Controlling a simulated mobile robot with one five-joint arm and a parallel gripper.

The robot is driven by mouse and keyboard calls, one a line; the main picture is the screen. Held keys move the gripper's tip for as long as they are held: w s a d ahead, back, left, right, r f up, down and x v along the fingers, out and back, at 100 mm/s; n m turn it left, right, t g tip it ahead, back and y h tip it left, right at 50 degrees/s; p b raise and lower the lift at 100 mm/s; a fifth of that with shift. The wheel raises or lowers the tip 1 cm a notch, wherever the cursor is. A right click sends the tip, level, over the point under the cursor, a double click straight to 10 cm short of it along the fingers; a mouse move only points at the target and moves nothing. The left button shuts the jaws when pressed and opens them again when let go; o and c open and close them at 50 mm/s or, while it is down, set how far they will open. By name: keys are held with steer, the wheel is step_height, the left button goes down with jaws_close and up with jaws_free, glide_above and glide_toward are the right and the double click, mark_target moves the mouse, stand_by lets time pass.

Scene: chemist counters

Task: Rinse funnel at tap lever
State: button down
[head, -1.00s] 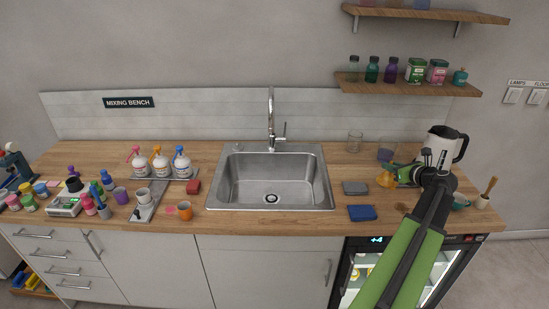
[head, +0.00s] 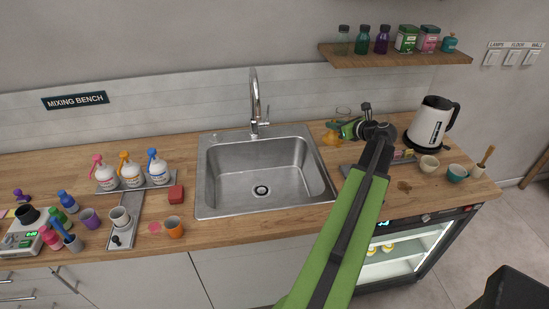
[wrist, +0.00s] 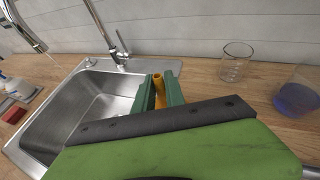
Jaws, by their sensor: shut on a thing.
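My gripper (wrist: 160,98) is shut on the funnel (wrist: 158,88), which is yellow-orange and shows between the green fingers. In the head view, the funnel (head: 331,137) is at the tip of my gripper (head: 343,130), over the counter just right of the sink. The sink (head: 222,205) is a steel basin with its drain in the middle. The chrome tap (head: 254,92) stands at its back edge. The tap lever (head: 266,117) is on the tap's right side; it also shows in the wrist view (wrist: 122,42). Much of the funnel is hidden by the fingers.
A clear beaker (wrist: 236,62) and a beaker of blue-purple liquid (wrist: 297,95) stand right of my gripper. A white kettle (head: 430,125) and small bowls are farther right. Spray bottles (head: 131,172) and a red block (head: 176,194) stand left of the sink. A shelf (head: 400,55) hangs above.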

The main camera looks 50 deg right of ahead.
steer(key=w+a+f+n+y+b, duration=0.1)
steer(key=w+a+n+y, duration=0.15)
steer(key=a, duration=0.65)
steer(key=w+a+f+n+y+b, duration=0.1)
steer(key=w+a+n+y, duration=0.2)
steer(key=a, duration=0.6)
steer(key=w+a+f+n+y+b, duration=0.1)
steer(key=a+n+y, duration=0.25)
steer(key=a, duration=0.55)
steer(key=w+d+f+m+b, duration=0.1)
steer(key=w+d+f+b, duration=0.1)
steer(key=w+d, duration=0.5)
steer(key=shift+w+d+f, duration=0.3)
steer(key=shift+w+d, duration=0.05)
steer(key=shift+w, duration=2.05)
steer(key=shift+d, duration=0.1)
steer(key=shift+s+d, duration=0.35)
steer(key=shift+d, duration=0.05)
steer(key=shift+a, duration=0.1)
steer(key=shift+w+a, duration=0.35)
steer(key=shift+a, duration=0.05)
